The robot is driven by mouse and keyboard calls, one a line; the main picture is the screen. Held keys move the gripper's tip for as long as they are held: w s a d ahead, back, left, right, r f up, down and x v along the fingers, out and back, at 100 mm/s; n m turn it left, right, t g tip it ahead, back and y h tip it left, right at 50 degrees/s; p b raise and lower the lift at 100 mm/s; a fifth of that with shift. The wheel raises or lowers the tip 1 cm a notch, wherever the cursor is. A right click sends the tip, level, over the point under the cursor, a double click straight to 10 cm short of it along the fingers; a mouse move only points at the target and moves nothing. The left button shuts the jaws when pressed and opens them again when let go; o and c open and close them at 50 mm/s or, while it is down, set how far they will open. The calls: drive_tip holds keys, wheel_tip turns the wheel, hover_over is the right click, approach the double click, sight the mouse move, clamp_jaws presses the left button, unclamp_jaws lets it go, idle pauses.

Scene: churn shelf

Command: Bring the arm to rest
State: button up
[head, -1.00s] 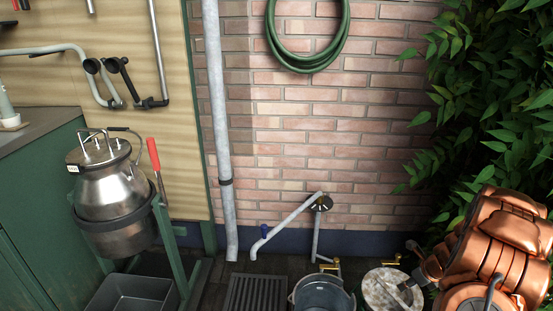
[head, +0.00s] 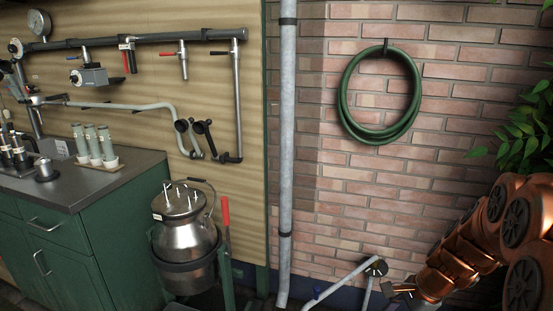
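My copper-coloured arm (head: 465,255) shows at the lower right in the head view, folded in front of the brick wall. Its far end, where my gripper (head: 405,289) sits, is small and dark near the bottom edge. The fingers are too small and partly cut off to tell whether they are open or shut. I see nothing clearly held.
A steel milk churn (head: 185,235) sits in a green stand by a green cabinet (head: 60,255). A grey downpipe (head: 287,150) and a coiled green hose (head: 350,110) are on the wall. Leaves (head: 530,130) hang at the right, near my arm.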

drive_tip(key=s+a+r+n+g+p, duration=0.2)
drive_tip(key=s+a+r+n+p, duration=0.65)
drive_tip(key=r, duration=0.55)
drive_tip(key=s+a+r+n+g+h+p, duration=0.1)
drive_tip(key=s+a+r+n+h+p, duration=0.1)
drive_tip(key=s+r+n+p, duration=0.4)
drive_tip(key=s+r+n+h, duration=0.1)
drive_tip(key=s+r, duration=0.4)
drive_tip(key=s, duration=0.5)
drive_tip(key=shift+s+a+n+g+p, duration=0.2)
drive_tip(key=shift+a+n+g+p, duration=0.15)
drive_tip(key=shift+n, duration=0.4)
drive_tip(key=shift+d, duration=0.1)
